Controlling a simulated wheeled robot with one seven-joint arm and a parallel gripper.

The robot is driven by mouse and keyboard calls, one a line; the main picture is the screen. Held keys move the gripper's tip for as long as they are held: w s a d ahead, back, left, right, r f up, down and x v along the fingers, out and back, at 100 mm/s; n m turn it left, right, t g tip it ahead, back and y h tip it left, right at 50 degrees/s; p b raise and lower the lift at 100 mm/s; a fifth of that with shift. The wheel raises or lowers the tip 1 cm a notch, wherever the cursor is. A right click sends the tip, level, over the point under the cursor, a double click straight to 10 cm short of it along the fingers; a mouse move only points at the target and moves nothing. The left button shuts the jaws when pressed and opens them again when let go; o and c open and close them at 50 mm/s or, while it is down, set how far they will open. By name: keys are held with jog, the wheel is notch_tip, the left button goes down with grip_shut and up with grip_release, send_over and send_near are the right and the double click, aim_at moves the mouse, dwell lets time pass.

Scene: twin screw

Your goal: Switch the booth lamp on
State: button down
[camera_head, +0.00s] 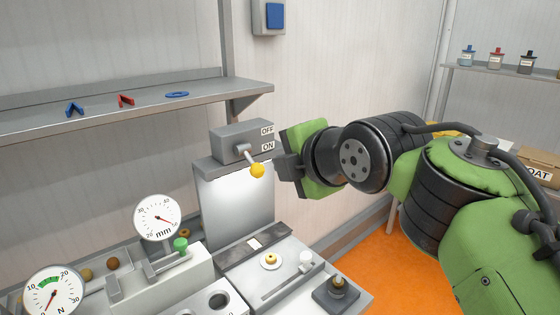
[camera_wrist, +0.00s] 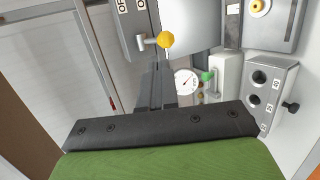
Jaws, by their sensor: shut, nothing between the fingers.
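The lamp switch is a grey box (camera_head: 238,138) with OFF above ON on its face, under the shelf. Its metal lever ends in a yellow knob (camera_head: 257,171) and slants down, with the knob below the ON label. The panel (camera_head: 237,205) under the box looks bright. My gripper (camera_head: 279,167) is shut and empty, just right of the knob. In the wrist view, the yellow knob (camera_wrist: 165,40) lies just beyond the shut fingertips (camera_wrist: 158,66). I cannot tell whether they touch.
A shelf (camera_head: 200,96) with blue and red small parts runs above at left. Below stand a mm dial (camera_head: 157,217), an N dial (camera_head: 53,291), a green-knobbed clamp (camera_head: 181,245) and a plate with a yellow-centred disc (camera_head: 270,262). Orange floor (camera_head: 385,275) is at right.

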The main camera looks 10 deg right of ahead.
jog(key=f+v, duration=0.1)
jog(key=v, duration=0.5)
jog(key=shift+s, duration=0.3)
jog(key=shift+d+r, duration=0.1)
jog(key=shift+d, duration=0.1)
jog(key=s+d+f+m+g+h+p, duration=0.2)
jog(key=s+d+f+m+g+p, duration=0.1)
jog(key=s+f+m, duration=0.5)
jog(key=s+d+f+m+g+h+p, duration=0.2)
jog(key=s+f+m, duration=0.5)
jog(key=m, duration=0.8)
notch_tip(320, 180, down, 3)
jog(key=shift+s+d+f+g+h+p, duration=0.1)
jog(key=shift+s+d+g+h+p, duration=0.25)
jog(key=shift+d+g+p, duration=0.4)
